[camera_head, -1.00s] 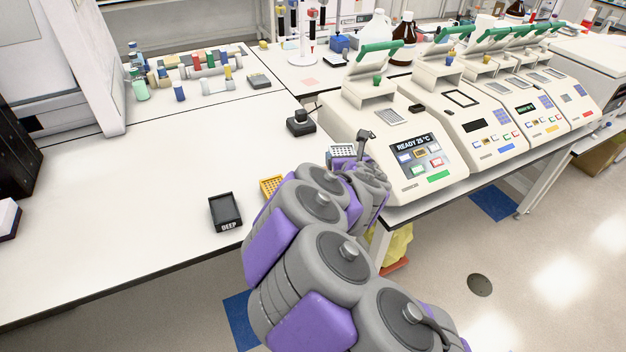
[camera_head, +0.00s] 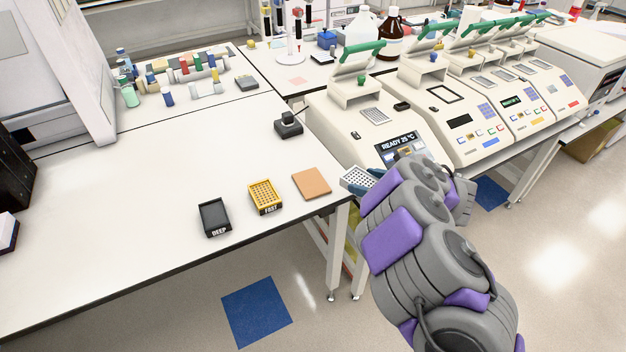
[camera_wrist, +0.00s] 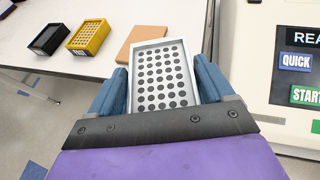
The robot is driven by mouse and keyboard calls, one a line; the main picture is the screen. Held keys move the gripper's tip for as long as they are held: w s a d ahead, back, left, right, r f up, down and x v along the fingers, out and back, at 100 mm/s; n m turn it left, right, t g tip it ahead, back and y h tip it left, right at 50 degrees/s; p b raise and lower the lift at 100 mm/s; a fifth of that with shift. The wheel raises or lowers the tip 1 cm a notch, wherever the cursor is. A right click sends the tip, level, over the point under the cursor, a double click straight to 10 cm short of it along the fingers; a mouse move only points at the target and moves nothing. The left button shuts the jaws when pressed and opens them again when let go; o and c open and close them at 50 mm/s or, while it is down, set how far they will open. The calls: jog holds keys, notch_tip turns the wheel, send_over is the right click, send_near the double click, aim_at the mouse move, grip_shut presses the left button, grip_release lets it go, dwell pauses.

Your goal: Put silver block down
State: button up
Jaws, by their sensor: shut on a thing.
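The silver block (camera_wrist: 160,80), a light metal plate with rows of round holes, is held between the two blue fingers of my gripper (camera_wrist: 162,88) in the wrist view. In the head view the silver block (camera_head: 357,179) shows at the end of my arm, just right of the table's right edge. My gripper (camera_head: 368,180) is mostly hidden there behind my arm. A tan square pad (camera_head: 312,184) lies on the table left of the block and is bare. It also shows in the wrist view (camera_wrist: 138,46), beyond the block's upper left corner.
A yellow FAST block (camera_head: 265,197) and a black DEEP tray (camera_head: 214,218) stand left of the pad. A thermal cycler (camera_head: 375,120) reading READY 25 °C stands beyond my gripper. A small black device (camera_head: 288,126) sits behind the pad.

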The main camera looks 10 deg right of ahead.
jog(key=b, duration=0.1)
send_near(313, 184)
jog(key=w+r, duration=0.1)
jog(key=r, duration=0.1)
jog(key=w+a+r, duration=0.1)
jog(key=w+r, duration=0.1)
jog(key=shift+w+a+r, duration=0.15)
jog(key=shift+a, duration=0.05)
jog(key=w, duration=0.1)
jog(key=w+a, duration=0.2)
jog(key=shift+w+a+f+b, duration=0.1)
jog(key=shift+w+f+b, duration=0.15)
jog(key=shift+w+b, duration=0.1)
jog(key=shift+w+a, duration=0.15)
jog(key=shift+a, duration=0.2)
jog(key=f, duration=0.2)
jog(key=a+f+b, duration=0.1)
jog(key=shift+w+a+f, duration=0.15)
jog(key=shift+a+f, duration=0.1)
jog(key=shift+f, duration=0.1)
jog(key=shift+d+r, duration=0.1)
jog(key=shift+d, duration=0.5)
jog(key=o, duration=1.4)
jog(key=shift+a, duration=0.45)
